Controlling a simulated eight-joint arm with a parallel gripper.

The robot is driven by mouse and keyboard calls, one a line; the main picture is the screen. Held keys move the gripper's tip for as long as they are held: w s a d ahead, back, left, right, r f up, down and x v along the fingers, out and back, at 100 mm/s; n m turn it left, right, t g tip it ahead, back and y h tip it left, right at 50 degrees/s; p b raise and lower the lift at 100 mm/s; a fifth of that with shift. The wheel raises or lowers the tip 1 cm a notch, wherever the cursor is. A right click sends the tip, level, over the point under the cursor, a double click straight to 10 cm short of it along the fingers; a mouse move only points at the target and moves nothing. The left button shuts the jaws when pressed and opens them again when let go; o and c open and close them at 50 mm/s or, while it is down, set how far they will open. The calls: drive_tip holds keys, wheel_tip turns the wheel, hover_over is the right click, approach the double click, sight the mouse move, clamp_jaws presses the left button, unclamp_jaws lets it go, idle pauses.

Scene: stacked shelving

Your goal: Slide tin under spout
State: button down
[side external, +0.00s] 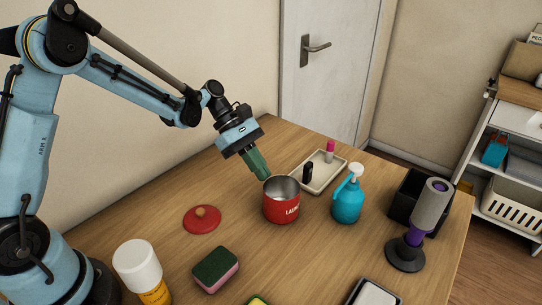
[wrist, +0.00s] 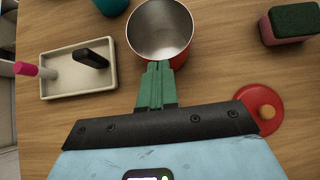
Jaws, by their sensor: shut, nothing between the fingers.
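Only a small teal part (wrist: 110,5) shows in the wrist view. My gripper (side external: 264,176) has its green fingers shut and empty, at the tin's upper-left side. In the wrist view the fingertips (wrist: 157,66) meet the tin's near wall; I cannot tell whether they touch.
A red lid (side external: 202,220) with a wooden knob lies left of the tin. A tray (side external: 316,184) with small items lies behind it. A sponge (side external: 215,270), a white-capped bottle (side external: 138,267), a black bin (side external: 407,197) and a grey-purple device (side external: 428,212) stand around. Bare table lies in front of the tin.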

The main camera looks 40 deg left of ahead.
drive_tip(key=d, duration=1.2)
drive_tip(key=shift+d, duration=0.15)
